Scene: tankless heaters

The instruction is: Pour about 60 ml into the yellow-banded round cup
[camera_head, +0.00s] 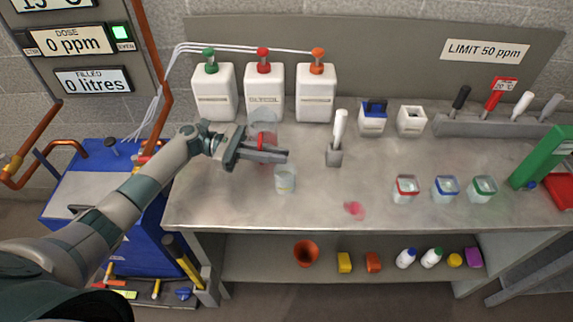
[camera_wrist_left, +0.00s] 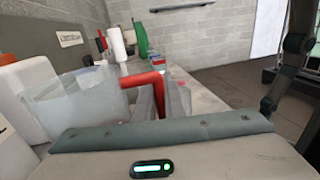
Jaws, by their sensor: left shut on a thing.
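My left gripper (camera_head: 284,156) is shut on the red handle (camera_head: 260,141) of a clear jug (camera_head: 264,122). The jug is at the back left of the bench, in front of the white bottles, and is partly hidden by the gripper. In the left wrist view the clear jug (camera_wrist_left: 72,105) looks roughly upright, with its red handle (camera_wrist_left: 145,80) between the fingers. A clear round cup (camera_head: 285,181) stands on the bench just in front of the gripper, apart from the jug; its band is too faint to tell clearly. My right gripper is not in view.
White bottles with green (camera_head: 211,92), red (camera_head: 264,95) and orange (camera_head: 316,95) tops stand behind. A white-handled tool (camera_head: 338,137) stands right of the cup. Square cups (camera_head: 445,189) stand farther right. A pink-red patch (camera_head: 354,210) marks the bench's front.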

